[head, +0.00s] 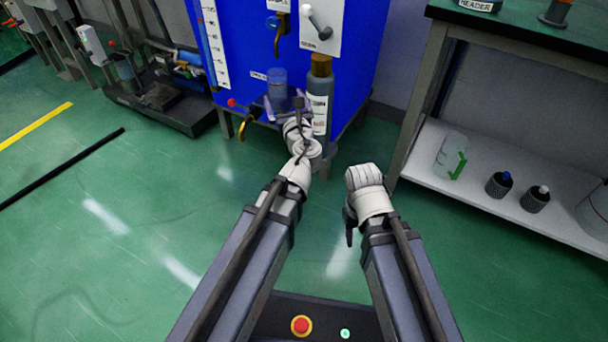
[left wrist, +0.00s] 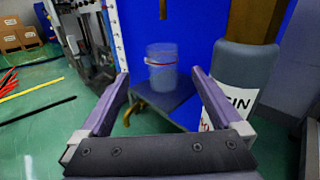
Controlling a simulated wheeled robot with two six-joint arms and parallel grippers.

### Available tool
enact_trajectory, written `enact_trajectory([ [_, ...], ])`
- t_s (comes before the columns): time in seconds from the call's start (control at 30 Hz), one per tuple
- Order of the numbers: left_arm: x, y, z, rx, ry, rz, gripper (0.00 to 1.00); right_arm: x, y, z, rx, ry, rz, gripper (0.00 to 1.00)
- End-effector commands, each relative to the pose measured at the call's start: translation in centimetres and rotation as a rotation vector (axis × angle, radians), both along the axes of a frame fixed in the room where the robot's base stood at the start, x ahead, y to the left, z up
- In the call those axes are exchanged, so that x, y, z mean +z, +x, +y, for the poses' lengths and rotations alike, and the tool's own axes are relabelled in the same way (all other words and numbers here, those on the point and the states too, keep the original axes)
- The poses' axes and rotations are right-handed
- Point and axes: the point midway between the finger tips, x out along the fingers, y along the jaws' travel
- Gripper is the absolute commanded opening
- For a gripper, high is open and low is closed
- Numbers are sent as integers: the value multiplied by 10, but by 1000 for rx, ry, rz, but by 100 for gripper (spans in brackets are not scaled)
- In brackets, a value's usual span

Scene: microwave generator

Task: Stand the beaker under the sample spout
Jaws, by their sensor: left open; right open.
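The clear beaker (head: 277,88) stands upright at the front of the blue machine. In the left wrist view the beaker (left wrist: 162,72) rests on a small dark shelf (left wrist: 172,108), with the sample spout (left wrist: 163,9) above it. The spout also shows in the head view (head: 277,42). My left gripper (head: 283,106) is open and faces the beaker; in the left wrist view its fingers (left wrist: 160,78) are spread, with the beaker beyond and between them, apparently apart from it. My right gripper (head: 350,228) hangs low over the floor, away from the beaker.
A grey bottle with a brown cap (head: 319,95) stands close to the right of my left gripper. A yellow tap (head: 243,123) is at the left.

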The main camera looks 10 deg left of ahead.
Motion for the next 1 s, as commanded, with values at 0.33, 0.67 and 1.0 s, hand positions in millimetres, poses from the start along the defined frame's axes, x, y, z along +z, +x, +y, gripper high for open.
enact_trajectory([
  [0.33, -125, -88, -2, 584, -1177, -116, 100, 0, 0, 0, 0, 0, 0, 50],
  [0.67, -211, -218, -95, 1495, -1764, -149, 100, 0, 0, 0, 0, 0, 0, 50],
  [1.0, -216, -249, -120, 1726, -1786, -155, 100, 0, 0, 0, 0, 0, 0, 50],
])
